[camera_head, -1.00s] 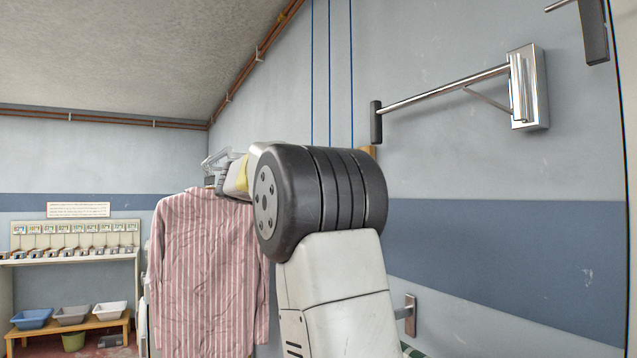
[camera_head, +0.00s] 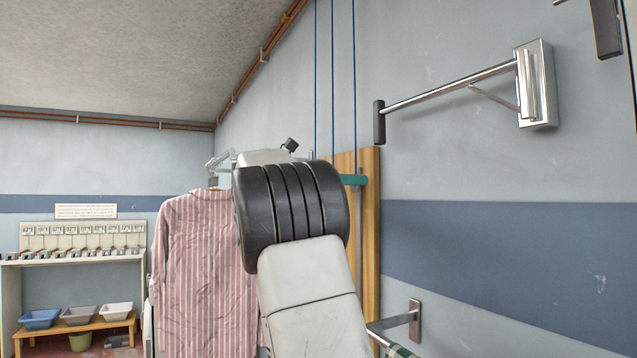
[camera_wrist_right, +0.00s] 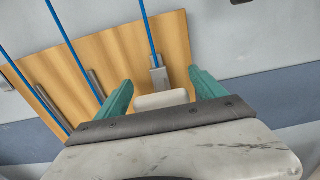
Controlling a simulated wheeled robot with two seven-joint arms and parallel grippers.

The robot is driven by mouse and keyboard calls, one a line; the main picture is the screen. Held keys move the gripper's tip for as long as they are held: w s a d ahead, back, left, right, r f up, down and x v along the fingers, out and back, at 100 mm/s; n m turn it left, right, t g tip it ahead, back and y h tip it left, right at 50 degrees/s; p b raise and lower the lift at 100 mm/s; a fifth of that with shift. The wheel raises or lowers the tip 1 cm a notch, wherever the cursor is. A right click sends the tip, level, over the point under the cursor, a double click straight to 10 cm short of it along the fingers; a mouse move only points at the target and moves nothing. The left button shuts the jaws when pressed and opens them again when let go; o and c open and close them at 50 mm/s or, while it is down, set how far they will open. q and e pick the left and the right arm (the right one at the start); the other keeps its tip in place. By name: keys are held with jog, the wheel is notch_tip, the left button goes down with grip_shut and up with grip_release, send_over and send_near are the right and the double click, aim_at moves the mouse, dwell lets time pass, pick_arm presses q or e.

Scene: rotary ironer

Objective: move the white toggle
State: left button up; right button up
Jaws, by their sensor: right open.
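The white toggle (camera_wrist_right: 162,99) is a small rounded white bar in the right wrist view. It lies between the two teal fingers of my right gripper (camera_wrist_right: 160,76), with a visible gap to the finger on its right. The gripper is open and not closed on it. A grey metal piece (camera_wrist_right: 159,77) shows just beyond the toggle, at the lower end of a blue cord. In the head view, a teal finger (camera_head: 354,180) of the right gripper shows in front of the wooden board; my arm hides the rest and the toggle. My left gripper is not in view.
A wooden board (camera_head: 371,225) is on the wall behind the gripper, with several blue cords (camera_head: 333,80) running down to it. A striped shirt (camera_head: 195,270) hangs at the left. A metal wall arm (camera_head: 450,88) sticks out at the upper right.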

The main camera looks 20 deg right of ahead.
grip_shut()
notch_tip(320, 180, down, 35)
jog(key=shift+r, duration=0.15)
dwell(0.4)
jog(key=shift+s, duration=0.1)
jog(key=shift+c, duration=0.9)
grip_release()
jog(key=shift+o, duration=0.9)
jog(key=a, duration=0.8)
jog(key=shift+s, duration=0.25)
